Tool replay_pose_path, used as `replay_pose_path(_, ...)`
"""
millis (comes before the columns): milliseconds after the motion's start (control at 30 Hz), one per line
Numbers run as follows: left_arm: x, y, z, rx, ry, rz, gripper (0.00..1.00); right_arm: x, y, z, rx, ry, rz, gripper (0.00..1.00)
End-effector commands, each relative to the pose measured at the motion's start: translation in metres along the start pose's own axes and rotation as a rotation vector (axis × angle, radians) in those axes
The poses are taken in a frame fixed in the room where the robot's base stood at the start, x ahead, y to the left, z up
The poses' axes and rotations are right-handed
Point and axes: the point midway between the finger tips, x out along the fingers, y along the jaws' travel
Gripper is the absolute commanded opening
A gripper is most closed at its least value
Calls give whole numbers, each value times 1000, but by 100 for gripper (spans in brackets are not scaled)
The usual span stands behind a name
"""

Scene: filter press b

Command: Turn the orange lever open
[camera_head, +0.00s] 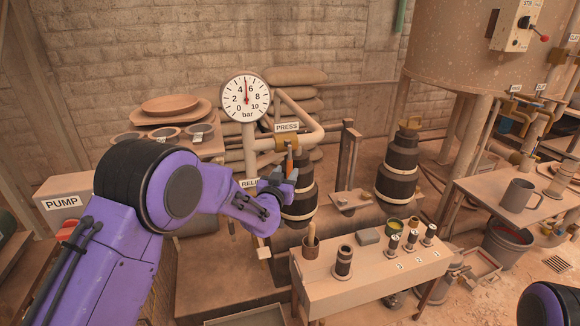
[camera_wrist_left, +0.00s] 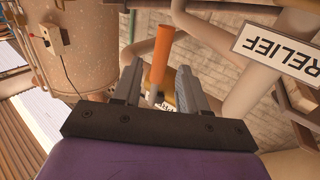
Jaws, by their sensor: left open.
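The orange lever (camera_head: 290,158) hangs below the brass valve (camera_head: 287,142) under the PRESS sign (camera_head: 287,127). In the left wrist view the lever (camera_wrist_left: 161,52) lies between the two open fingers, with a gap on each side. My left gripper (camera_head: 283,175) is open at the lever, its fingers partly covering the lever's lower part in the head view. Whether either finger touches it I cannot tell. My right gripper is out of view; only a purple part of my right arm shows at the lower right.
A pressure gauge (camera_head: 246,98) stands left of the valve, its needle near the top. The RELIEF sign (camera_wrist_left: 278,47) and pipes are close to my left gripper. A dark banded cylinder (camera_head: 300,190) is just behind it. A bench (camera_head: 370,280) with small parts stands in front.

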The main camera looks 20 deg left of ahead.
Motion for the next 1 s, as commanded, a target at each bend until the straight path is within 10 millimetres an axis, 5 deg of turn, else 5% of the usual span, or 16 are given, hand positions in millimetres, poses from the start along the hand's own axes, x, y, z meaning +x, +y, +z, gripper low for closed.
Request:
replay_pose_path(200,35,0,1,-2,-1,0,43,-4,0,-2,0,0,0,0)
replay_pose_path(567,43,0,1,-2,-2,-1,43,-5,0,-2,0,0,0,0)
replay_pose_path(700,43,0,1,-2,-2,-1,0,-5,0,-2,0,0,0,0)
replay_pose_path(1000,43,1,3,-13,5,-1,0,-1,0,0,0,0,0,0)
